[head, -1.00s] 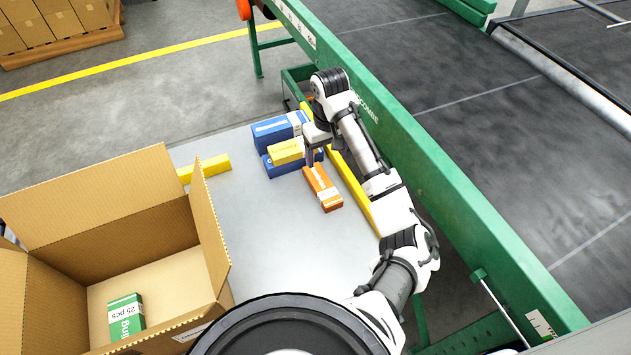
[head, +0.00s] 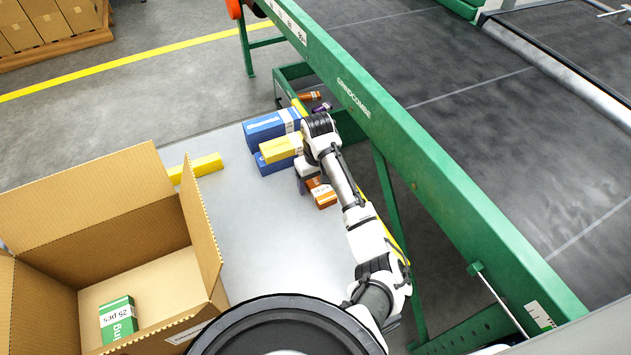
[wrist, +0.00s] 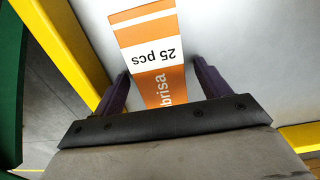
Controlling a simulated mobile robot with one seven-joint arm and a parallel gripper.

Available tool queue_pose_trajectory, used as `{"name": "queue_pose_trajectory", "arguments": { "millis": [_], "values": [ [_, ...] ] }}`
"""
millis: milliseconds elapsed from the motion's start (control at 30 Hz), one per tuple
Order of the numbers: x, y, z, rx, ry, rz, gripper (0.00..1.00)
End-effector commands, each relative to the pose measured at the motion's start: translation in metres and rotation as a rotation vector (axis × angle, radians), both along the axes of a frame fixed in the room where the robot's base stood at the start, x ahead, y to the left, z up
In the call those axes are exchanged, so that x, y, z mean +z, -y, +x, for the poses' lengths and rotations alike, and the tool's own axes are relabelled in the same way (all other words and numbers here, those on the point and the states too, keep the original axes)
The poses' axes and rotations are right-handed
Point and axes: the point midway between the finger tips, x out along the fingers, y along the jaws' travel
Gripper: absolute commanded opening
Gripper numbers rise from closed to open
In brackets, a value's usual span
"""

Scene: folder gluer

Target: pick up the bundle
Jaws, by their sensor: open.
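An orange bundle (head: 327,201) with a white label band lies on the grey table, partly hidden by my arm in the head view. In the wrist view the orange bundle (wrist: 160,55) reads "25 pcs" and "brisa". My gripper (wrist: 163,72) is open, with one dark finger on each side of the bundle's near part; whether they touch it I cannot tell. In the head view my gripper (head: 304,184) is down at the bundle's far left end, its fingertips mostly hidden.
Blue bundles (head: 265,131) and a yellow bundle (head: 281,149) sit just behind my gripper. An open carton (head: 150,265) with a green bundle (head: 118,317) stands left. A green conveyor frame (head: 420,165) and yellow rail run along the right. The table's middle is clear.

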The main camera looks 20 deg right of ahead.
Motion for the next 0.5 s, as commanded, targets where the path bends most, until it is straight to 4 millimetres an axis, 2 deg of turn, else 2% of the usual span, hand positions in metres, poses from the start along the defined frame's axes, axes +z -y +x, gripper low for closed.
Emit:
{"name": "queue_pose_trajectory", "arguments": {
  "millis": [200, 500],
  "values": [
    [-0.0009, -0.0002, 0.0001, 0.001, 0.000, 0.000, 0.74],
    [-0.0006, -0.0002, 0.0001, 0.001, 0.000, 0.000, 0.35]
  ]
}}
